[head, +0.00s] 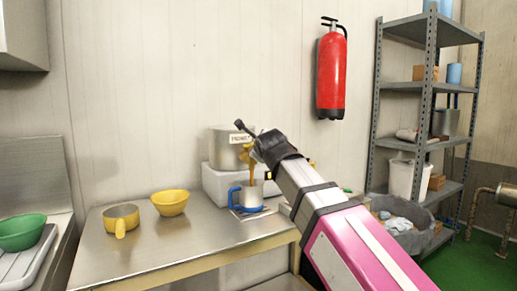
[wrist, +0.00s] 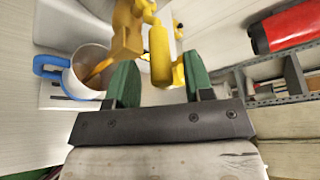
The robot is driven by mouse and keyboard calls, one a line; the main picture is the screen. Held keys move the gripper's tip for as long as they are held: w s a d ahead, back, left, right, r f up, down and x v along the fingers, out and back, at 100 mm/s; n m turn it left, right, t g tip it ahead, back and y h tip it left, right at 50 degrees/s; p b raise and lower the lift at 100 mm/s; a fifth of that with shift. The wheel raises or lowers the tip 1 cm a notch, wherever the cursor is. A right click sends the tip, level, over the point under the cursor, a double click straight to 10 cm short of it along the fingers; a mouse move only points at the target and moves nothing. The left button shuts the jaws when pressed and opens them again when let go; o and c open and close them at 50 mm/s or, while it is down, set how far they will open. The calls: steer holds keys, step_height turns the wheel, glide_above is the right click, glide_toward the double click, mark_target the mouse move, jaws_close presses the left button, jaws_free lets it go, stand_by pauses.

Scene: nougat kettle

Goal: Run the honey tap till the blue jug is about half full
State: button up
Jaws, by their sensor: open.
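The steel honey tank (head: 226,148), with a partly readable label, stands on a white block against the wall. Its yellow tap (wrist: 127,32) shows in the wrist view. An amber stream (head: 252,176) runs from the tap into the blue jug (head: 252,198) below. The jug shows pale walls with a blue handle (wrist: 48,66) in the wrist view. Honey is inside it, but its exact level is hard to judge. My gripper (wrist: 160,64) is open, its green fingers on either side of the yellow tap lever (wrist: 160,50). My arm hides part of the tap in the head view.
A yellow bowl (head: 171,203) and a yellow measuring cup (head: 121,218) stand on the steel table (head: 185,245), left of the jug. A green bowl (head: 22,232) is at the far left. A fire extinguisher (head: 331,75) hangs on the wall, beside a grey shelf rack (head: 430,85).

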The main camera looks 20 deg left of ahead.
steer(key=v, duration=0.8)
